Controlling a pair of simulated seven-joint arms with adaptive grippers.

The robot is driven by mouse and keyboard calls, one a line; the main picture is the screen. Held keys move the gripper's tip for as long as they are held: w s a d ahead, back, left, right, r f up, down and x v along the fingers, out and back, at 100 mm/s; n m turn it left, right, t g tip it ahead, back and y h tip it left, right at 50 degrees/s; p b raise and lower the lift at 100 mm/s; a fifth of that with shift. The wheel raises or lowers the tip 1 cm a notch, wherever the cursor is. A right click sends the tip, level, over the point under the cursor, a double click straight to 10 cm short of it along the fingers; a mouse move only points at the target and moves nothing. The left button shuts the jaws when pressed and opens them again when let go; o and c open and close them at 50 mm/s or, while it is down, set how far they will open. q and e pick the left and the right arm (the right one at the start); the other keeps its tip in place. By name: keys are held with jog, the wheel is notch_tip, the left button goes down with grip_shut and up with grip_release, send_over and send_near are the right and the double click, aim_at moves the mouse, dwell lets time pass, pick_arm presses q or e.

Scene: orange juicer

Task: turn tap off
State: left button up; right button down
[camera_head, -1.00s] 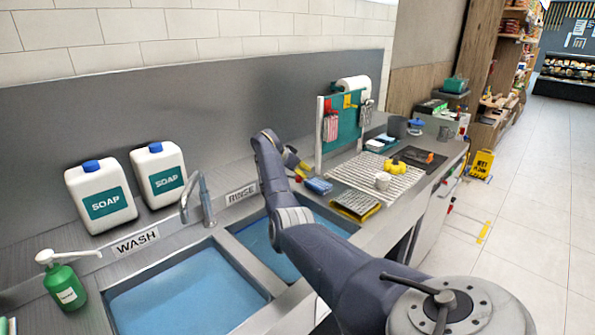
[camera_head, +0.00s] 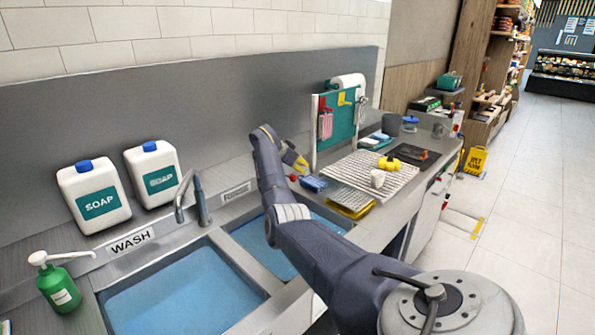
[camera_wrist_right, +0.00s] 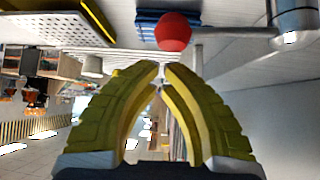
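A red ball knob (camera_head: 293,177) shows beyond the rinse sink. In the right wrist view the red knob (camera_wrist_right: 172,32) sits on a thin grey bar (camera_wrist_right: 235,33) that runs to a metal cylinder (camera_wrist_right: 296,22). My right gripper (camera_head: 297,164) is just above the knob in the head view. In the wrist view its yellow fingers (camera_wrist_right: 161,68) have their tips almost together with nothing between them, and the knob is just past the tips. A silver curved tap spout (camera_head: 187,190) stands behind the wash sink. My left gripper is not in view.
The wash sink (camera_head: 184,296) and rinse sink (camera_head: 262,250) hold blue water. Two soap jugs (camera_head: 95,197) (camera_head: 155,172) and a green pump bottle (camera_head: 59,290) stand on the left.

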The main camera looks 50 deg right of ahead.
jog(key=d+r+v, duration=0.1)
jog(key=v, duration=0.8)
jog(key=shift+d+r, duration=0.2)
dwell(0.3)
